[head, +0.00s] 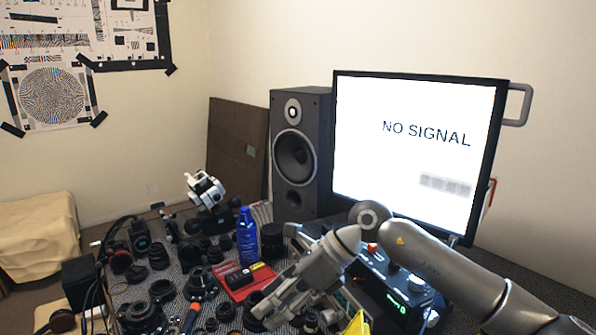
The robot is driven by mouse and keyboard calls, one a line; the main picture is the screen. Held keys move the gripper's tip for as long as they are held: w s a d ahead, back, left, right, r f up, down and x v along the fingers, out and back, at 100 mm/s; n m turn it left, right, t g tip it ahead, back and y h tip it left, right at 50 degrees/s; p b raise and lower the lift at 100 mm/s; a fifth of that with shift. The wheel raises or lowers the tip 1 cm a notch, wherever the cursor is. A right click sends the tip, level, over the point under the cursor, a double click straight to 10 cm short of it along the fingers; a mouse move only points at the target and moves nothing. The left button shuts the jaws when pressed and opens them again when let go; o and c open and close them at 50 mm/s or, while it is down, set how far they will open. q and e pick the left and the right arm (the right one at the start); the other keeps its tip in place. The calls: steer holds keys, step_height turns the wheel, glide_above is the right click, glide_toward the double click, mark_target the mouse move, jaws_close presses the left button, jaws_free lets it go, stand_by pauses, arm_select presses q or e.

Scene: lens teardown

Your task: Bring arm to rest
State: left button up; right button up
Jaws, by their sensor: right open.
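My right arm comes in from the lower right and reaches left over the cluttered table. Its gripper (268,312) points down and left above the lens parts near the front middle of the table. It is open, and I see nothing held between its fingers. The fingertips are small and partly mixed in with the dark parts behind them. My left gripper is not in view.
Many dark lens parts (162,290) crowd the table. A blue bottle (246,238), a red tray (240,290) and a device with a green display (396,300) stand near my right arm. A speaker (300,150) and a monitor (415,140) stand behind.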

steer(key=s+a+r+m+t+y, duration=0.35)
steer(key=a+r+m+y, duration=0.35)
steer(key=r+m+y, duration=0.4)
steer(key=w+d+f+m+t+h, duration=0.35)
steer(key=d+m+t+h, duration=0.25)
steer(key=d+m+t, duration=0.45)
steer(key=w+d+f+m+t+h, duration=0.3)
steer(key=d+f+m+t+h, duration=0.25)
steer(key=m, duration=0.85)
steer(key=s+d+f+m+g+h, duration=0.35)
steer(key=d+f+m+h, duration=0.45)
steer(key=f, duration=0.5)
steer(key=s+d+f+m+g, duration=0.2)
steer(key=s+d+f+g, duration=0.15)
steer(key=s+f, duration=0.4)
steer(key=s+d+f+m+g, duration=0.2)
steer(key=s+f+g, duration=0.2)
steer(key=s, duration=0.6)
steer(key=s+d+f+m+g, duration=0.2)
steer(key=s+f+g, duration=0.3)
steer(key=s, duration=0.4)
step_height(320, 180, down, 26)
steer(key=s+f, duration=0.1)
steer(key=s, duration=0.1)
steer(key=s+d+f+g, duration=0.1)
steer(key=s+d+f, duration=0.2)
steer(key=s+f, duration=1.2)
steer(key=shift+s+n+h, duration=0.35)
steer(key=shift+s, duration=0.25)
